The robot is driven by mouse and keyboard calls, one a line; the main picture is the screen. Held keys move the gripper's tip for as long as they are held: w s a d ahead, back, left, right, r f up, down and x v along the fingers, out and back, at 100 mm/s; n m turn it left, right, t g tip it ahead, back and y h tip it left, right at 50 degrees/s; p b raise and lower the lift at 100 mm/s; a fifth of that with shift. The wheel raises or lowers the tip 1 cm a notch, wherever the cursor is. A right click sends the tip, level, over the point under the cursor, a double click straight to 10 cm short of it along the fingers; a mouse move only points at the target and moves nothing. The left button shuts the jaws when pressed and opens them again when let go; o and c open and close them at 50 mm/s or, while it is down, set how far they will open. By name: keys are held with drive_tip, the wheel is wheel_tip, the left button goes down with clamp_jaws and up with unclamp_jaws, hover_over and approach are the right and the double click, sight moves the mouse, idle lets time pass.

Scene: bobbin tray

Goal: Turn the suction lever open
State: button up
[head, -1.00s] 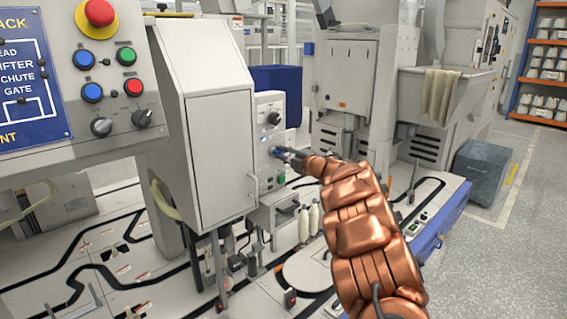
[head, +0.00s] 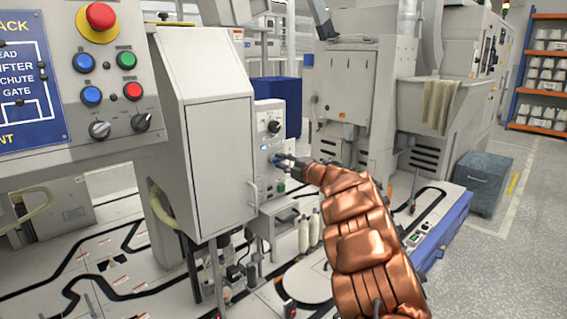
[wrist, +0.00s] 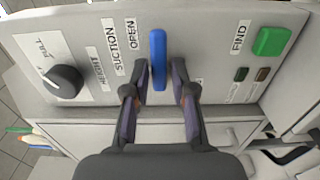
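The suction lever is a blue bar (wrist: 158,60) on a light grey control panel (wrist: 215,50), beside the printed words SUCTION and OPEN in the wrist view. It stands upright in that picture, between the two fingers of my gripper (wrist: 161,72). The fingers are apart, with a narrow gap visible on each side of the lever. In the head view my gripper (head: 284,160) is at the front of the panel (head: 262,128); its tips largely hide the lever there.
A black knob (wrist: 64,82) and a green button (wrist: 271,41) flank the lever. A grey cabinet (head: 220,160) stands close left of the panel, and a blue box (head: 280,100) behind it. A grey bin (head: 483,182) stands on the floor at right.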

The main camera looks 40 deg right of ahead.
drive_tip(key=shift+o, duration=1.1)
drive_tip(key=s+d, duration=0.1)
drive_tip(key=s, duration=1.1)
drive_tip(key=shift+d, duration=0.35)
drive_tip(key=shift+w+r, duration=0.1)
